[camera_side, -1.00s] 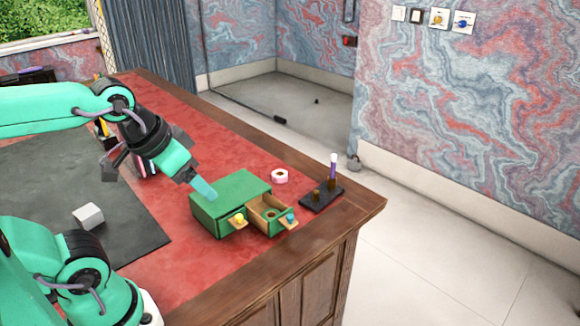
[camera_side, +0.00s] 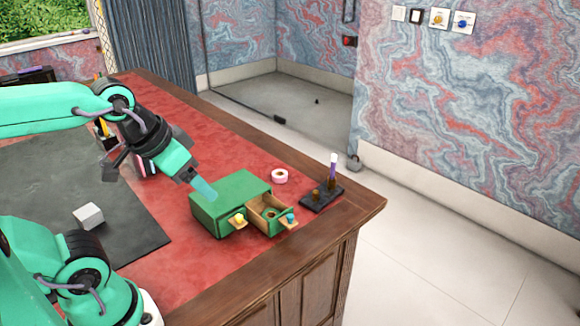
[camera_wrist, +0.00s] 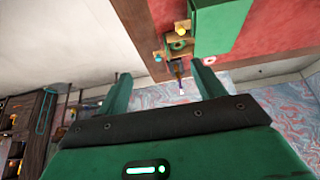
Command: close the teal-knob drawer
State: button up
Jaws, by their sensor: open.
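A small green cabinet (camera_side: 232,192) stands on the red desk top, also seen in the wrist view (camera_wrist: 222,28). The teal knob also shows in the wrist view (camera_wrist: 158,58). My gripper (camera_side: 205,190) is open and empty, above the cabinet's left end in the side view. Its two fingers (camera_wrist: 162,88) are spread in the wrist view.
A dark stand (camera_side: 320,196) with upright pieces is right of the drawers, near the desk edge. A pink tape roll (camera_side: 280,176) lies behind the cabinet. A white block (camera_side: 88,215) sits on the dark mat (camera_side: 130,245). Red desk top is clear before the cabinet.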

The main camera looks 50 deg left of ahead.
jog(key=shift+w, duration=0.15)
jog(key=c, duration=0.9)
jog(key=m+g, duration=0.3)
jog(key=g, duration=0.3)
send_over(290, 216)
notch_tip(290, 216, down, 10)
jog(key=shift+f, duration=0.35)
jog(key=shift+f, duration=0.15)
jog(key=shift+f, duration=3.75)
